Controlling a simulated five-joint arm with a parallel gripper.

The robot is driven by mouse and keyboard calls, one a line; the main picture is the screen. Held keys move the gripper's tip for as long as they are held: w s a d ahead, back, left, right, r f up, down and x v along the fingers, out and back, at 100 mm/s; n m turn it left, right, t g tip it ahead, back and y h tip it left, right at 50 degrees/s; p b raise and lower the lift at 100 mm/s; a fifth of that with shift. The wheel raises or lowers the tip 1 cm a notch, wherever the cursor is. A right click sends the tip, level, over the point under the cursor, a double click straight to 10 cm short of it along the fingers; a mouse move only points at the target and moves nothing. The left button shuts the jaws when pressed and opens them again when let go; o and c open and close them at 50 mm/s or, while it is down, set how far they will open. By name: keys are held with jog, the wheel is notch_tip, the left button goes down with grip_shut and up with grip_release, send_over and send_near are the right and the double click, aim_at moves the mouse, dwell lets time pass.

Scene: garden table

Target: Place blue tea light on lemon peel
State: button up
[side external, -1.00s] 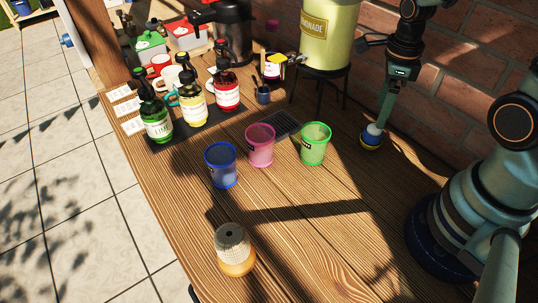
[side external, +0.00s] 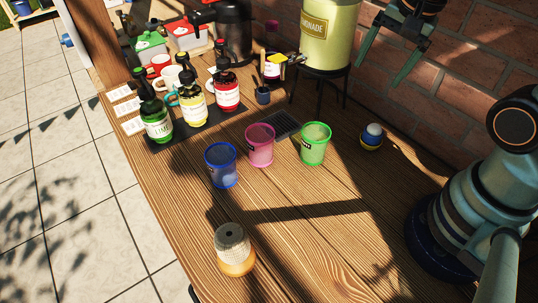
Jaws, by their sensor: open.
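A small stack stands on the wooden table at the right, near the brick wall. Its lower part is a yellow and dark blue rounded piece, which seems to be the lemon peel (side external: 370,146). On top sits a pale blue-white piece, apparently the blue tea light (side external: 374,130). They are too small to tell exactly how they meet. My gripper (side external: 384,69) is open and empty, well above the stack, with its two fingers spread apart in front of the bricks.
Blue (side external: 220,167), pink (side external: 260,146) and green (side external: 315,144) cups stand left of the stack. A lemonade dispenser (side external: 327,35) on a black stand is behind. A shaker-topped jar (side external: 234,253) stands in front. Syrup bottles stand at the left. The right-centre tabletop is clear.

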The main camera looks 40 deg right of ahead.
jog(key=a+r+n+t, duration=0.1)
jog(key=n, duration=0.3)
jog(key=a+r+n, duration=0.1)
jog(key=r+n, duration=0.1)
jog(key=n, duration=0.3)
jog(key=a+r+n+t, duration=0.1)
jog(key=n, duration=0.3)
jog(key=shift+a+r+n+t, duration=0.15)
jog(key=shift+a+n+t, duration=0.15)
jog(key=shift+n, duration=0.1)
